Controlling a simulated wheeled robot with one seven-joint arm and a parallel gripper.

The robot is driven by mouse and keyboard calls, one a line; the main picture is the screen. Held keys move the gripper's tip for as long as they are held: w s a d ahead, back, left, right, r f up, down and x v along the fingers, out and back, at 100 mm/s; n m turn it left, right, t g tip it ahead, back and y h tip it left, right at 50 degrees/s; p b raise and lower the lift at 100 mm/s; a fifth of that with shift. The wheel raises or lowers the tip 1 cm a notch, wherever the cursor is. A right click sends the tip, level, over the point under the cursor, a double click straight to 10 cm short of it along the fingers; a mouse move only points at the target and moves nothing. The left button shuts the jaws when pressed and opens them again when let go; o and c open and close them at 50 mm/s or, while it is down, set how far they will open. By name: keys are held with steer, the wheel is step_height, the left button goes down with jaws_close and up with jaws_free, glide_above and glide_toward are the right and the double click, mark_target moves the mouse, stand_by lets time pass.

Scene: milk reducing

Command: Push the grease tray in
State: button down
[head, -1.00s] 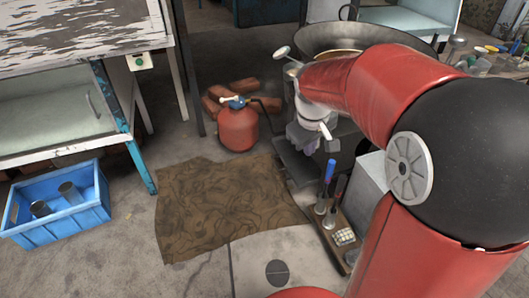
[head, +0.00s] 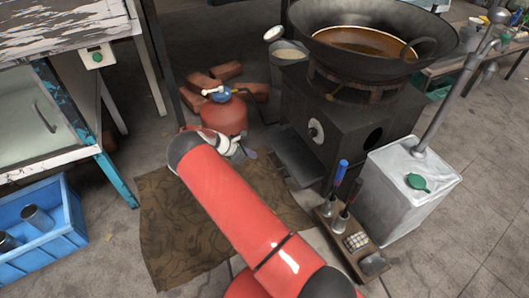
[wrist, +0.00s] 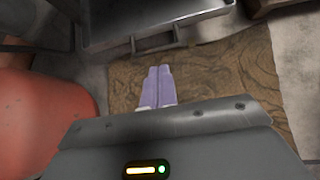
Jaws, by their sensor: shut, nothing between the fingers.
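The grease tray (head: 297,158) is a dark grey shallow tray sticking out at the foot of the black stove (head: 345,125), on its left side. In the wrist view the tray (wrist: 150,12) lies at the top, with a thin handle-like frame (wrist: 156,46) on its near edge. My gripper (head: 251,154) is low, left of the tray and just right of the red gas cylinder. In the wrist view my gripper's pale purple fingers (wrist: 159,69) are together and empty. Their tips point at the tray's near edge; contact cannot be told.
The red gas cylinder (head: 224,116) is close to my gripper, also at left in the wrist view (wrist: 40,120). A brown mat (head: 170,230) lies beneath. A wooden tool holder (head: 345,240) and a white metal can (head: 405,190) stand right. A wok (head: 370,35) sits on the stove.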

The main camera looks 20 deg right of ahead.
steer(key=f, duration=0.1)
glide_toward(281, 158)
steer(key=x, duration=0.3)
steer(key=f+b+x, duration=0.1)
steer(key=x, duration=0.1)
steer(key=shift+a, duration=0.35)
steer(key=shift+d, duration=0.8)
